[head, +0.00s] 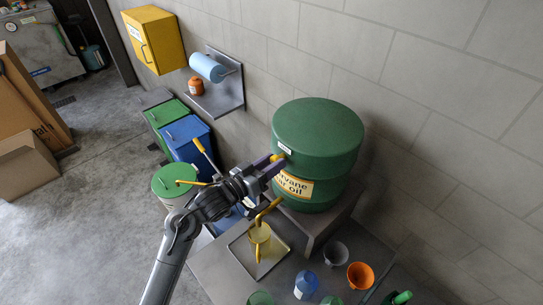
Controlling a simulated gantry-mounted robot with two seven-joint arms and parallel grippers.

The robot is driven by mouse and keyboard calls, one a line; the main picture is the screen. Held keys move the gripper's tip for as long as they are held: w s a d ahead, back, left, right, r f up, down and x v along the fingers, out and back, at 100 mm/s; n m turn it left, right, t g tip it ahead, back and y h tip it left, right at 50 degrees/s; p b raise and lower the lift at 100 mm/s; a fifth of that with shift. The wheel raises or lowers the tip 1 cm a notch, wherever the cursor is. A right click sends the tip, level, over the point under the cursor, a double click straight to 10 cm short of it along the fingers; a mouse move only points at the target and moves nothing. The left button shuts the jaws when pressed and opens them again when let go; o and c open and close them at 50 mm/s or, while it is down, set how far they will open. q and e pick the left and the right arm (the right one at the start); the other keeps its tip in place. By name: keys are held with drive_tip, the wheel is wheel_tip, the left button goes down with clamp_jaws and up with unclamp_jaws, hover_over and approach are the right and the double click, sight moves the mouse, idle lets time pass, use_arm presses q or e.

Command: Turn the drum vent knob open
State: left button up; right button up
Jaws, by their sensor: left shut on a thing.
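The green oil drum (320,130) lies on a grey stand against the wall, its label partly covered by my arm. A small yellow knob (277,157) shows at the drum's left side. My left gripper (274,164) reaches up from below and is shut on this knob, its fingers hiding much of it. How far the knob is turned cannot be told. My right gripper is not in view.
Bins and a wall shelf are at left.

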use_arm(q)
drive_tip(key=n+p, duration=0.3)
drive_tip(key=shift+r+n+p, duration=0.25)
drive_tip(key=shift+n+p, duration=0.15)
drive_tip(key=n+p, duration=0.1)
drive_tip(key=n, duration=0.1)
drive_tip(key=shift+w+f+n, duration=0.1)
drive_tip(key=shift+f+n, duration=0.05)
drive_tip(key=shift+n, duration=0.25)
drive_tip(key=n, duration=0.3)
drive_tip(key=shift+f+n, duration=0.15)
drive_tip(key=shift+n, duration=0.15)
drive_tip(key=shift+a+f+n, duration=0.1)
drive_tip(key=shift+n, duration=1.9)
drive_tip(key=o, duration=1)
